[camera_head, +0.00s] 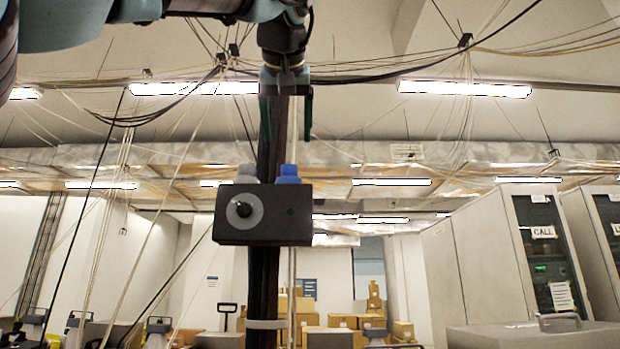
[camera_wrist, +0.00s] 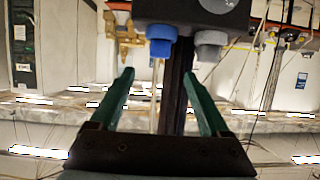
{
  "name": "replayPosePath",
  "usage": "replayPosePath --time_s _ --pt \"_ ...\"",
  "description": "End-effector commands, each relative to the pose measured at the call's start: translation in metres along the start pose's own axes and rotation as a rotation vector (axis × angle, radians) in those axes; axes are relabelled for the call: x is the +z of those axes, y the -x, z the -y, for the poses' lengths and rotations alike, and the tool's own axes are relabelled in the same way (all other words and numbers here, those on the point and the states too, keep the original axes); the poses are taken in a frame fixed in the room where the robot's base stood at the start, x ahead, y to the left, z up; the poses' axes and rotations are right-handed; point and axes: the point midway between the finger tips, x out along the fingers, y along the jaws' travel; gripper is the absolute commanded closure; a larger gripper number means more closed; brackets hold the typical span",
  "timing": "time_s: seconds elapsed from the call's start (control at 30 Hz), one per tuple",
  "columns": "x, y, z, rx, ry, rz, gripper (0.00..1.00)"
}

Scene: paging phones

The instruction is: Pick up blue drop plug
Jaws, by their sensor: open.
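The blue drop plug (camera_head: 288,174) stands upright on top of a black box (camera_head: 264,215) fixed to a dark post. A grey plug (camera_head: 246,174) stands beside it to the left. My gripper (camera_head: 287,138) hangs above the box with its two green fingers apart and pointing down. It holds nothing, and a gap separates the fingertips from the blue plug. The wrist view is upside down. There the blue plug (camera_wrist: 161,38) lies just beyond my open fingers (camera_wrist: 158,73), roughly in line with the space between them, with the grey plug (camera_wrist: 209,45) to its right.
The dark post (camera_head: 264,285) runs vertically behind the box and my gripper. The box has a round grey dial on its front. Cables hang from the ceiling around the post. Tall grey cabinets (camera_head: 500,250) stand at right, and cardboard boxes (camera_head: 345,322) are stacked far behind.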

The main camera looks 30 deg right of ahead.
Motion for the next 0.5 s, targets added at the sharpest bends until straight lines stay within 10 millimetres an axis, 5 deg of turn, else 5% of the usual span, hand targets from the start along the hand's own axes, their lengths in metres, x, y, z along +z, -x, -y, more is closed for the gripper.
replayPosePath --time_s 0.3,0.5 --pt "0.0 -0.045 0.0 -0.001 -0.002 0.003 0.2" --pt "-0.001 -0.059 0.0 -0.001 -0.002 0.002 0.2"
